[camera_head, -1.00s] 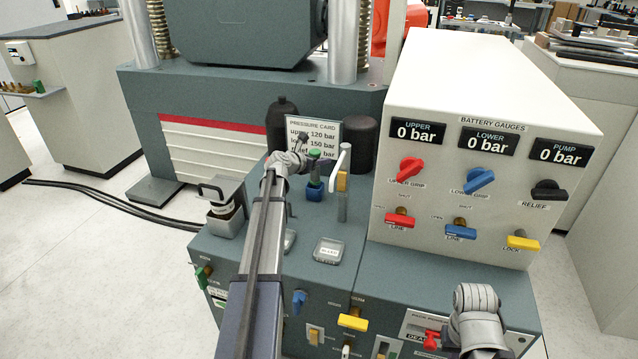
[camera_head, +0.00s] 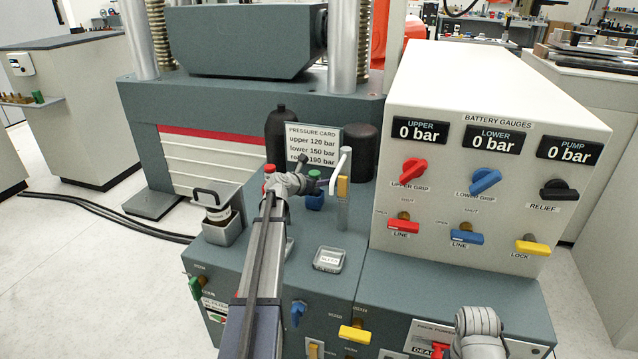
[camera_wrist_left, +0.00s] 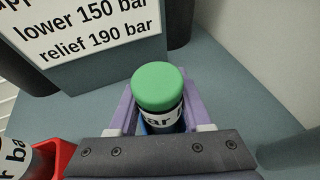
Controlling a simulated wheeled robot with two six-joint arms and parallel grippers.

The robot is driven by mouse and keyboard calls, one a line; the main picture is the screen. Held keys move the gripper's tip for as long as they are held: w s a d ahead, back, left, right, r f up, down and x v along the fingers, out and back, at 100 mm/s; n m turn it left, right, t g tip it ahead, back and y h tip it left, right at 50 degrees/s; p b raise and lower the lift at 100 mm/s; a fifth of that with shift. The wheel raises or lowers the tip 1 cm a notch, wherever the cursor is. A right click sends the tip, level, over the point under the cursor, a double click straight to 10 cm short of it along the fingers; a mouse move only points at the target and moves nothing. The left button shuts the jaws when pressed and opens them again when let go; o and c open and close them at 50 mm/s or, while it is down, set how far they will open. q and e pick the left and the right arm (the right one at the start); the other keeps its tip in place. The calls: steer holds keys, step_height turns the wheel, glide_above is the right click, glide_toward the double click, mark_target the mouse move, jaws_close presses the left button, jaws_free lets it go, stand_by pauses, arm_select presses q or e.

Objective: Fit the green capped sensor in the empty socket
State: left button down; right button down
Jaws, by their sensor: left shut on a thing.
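The green capped sensor (camera_head: 314,173) stands upright at my left gripper (camera_head: 308,186). In the left wrist view, the purple fingers (camera_wrist_left: 158,115) are shut on the sensor (camera_wrist_left: 158,92) below its green cap. The blue socket (camera_head: 315,202) is directly under the sensor in the head view. A little blue shows around the sensor's lower body in the wrist view. The fingers hide the joint, so I cannot tell how deep it sits. My right gripper is out of view; only part of that arm shows at the lower right.
A red socket (camera_wrist_left: 58,158) holds a labelled sensor (camera_wrist_left: 18,160); a red cap (camera_head: 269,169) shows beside my left wrist. The pressure card (camera_head: 312,145) and dark cylinders (camera_head: 281,130) stand behind. A small clear-lidded box (camera_head: 329,259) lies in front.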

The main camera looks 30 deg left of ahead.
arm_select(q)
steer(key=shift+f, duration=0.15)
steer(key=shift+c, duration=1.7)
jaws_free()
steer(key=shift+s+r, duration=0.25)
steer(key=shift+r, duration=0.1)
steer(key=d+p+v, duration=0.1)
steer(key=p+v, duration=0.3)
steer(key=v, duration=0.7)
steer(key=shift+s+a+p, duration=0.25)
steer(key=shift+a+p, duration=0.1)
steer(key=shift+a, duration=0.15)
